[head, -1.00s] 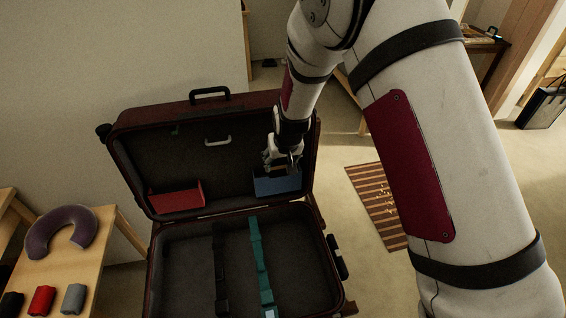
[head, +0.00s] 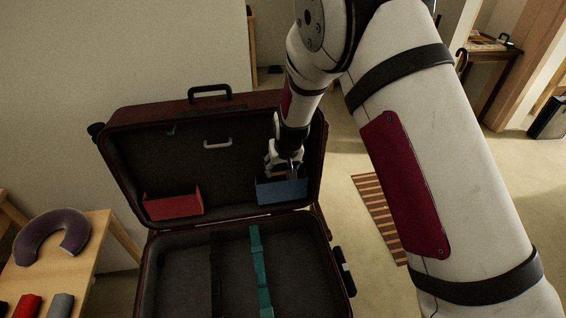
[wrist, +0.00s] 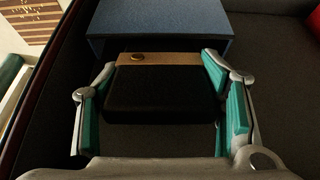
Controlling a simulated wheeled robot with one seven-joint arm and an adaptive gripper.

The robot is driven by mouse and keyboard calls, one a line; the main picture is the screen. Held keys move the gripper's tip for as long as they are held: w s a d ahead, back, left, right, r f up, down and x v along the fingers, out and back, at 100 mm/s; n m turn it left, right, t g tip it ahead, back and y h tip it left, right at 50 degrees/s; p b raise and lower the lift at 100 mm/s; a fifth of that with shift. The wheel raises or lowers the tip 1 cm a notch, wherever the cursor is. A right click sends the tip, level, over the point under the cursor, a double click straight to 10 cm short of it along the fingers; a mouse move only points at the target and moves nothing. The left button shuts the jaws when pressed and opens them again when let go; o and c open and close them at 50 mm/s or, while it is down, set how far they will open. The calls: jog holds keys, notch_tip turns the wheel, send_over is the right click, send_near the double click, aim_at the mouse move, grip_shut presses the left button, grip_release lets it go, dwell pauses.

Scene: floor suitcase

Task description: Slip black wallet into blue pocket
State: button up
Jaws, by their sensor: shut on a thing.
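The black wallet (wrist: 160,95) shows in the wrist view, with a tan strip and a round snap along its far edge. My gripper (wrist: 165,108) is shut on it, with teal pads at its left and right sides. The blue pocket (wrist: 160,30) lies just beyond the wallet in the wrist view. In the head view the blue pocket (head: 283,191) is on the right of the open suitcase lid, and my gripper (head: 285,168) is at its upper edge. I cannot tell in the head view whether any of the wallet is inside the pocket.
The suitcase lid (head: 215,160) stands open, with a red pocket (head: 173,204) to the left and a handle (head: 217,144) above. Teal (head: 260,270) and black straps cross the base. A wooden table (head: 75,262) at left bears a neck pillow (head: 52,236) and rolled items.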

jog(key=shift+f, duration=0.5)
jog(key=o, duration=1.3)
jog(key=v, duration=1.2)
jog(key=shift+r, duration=0.1)
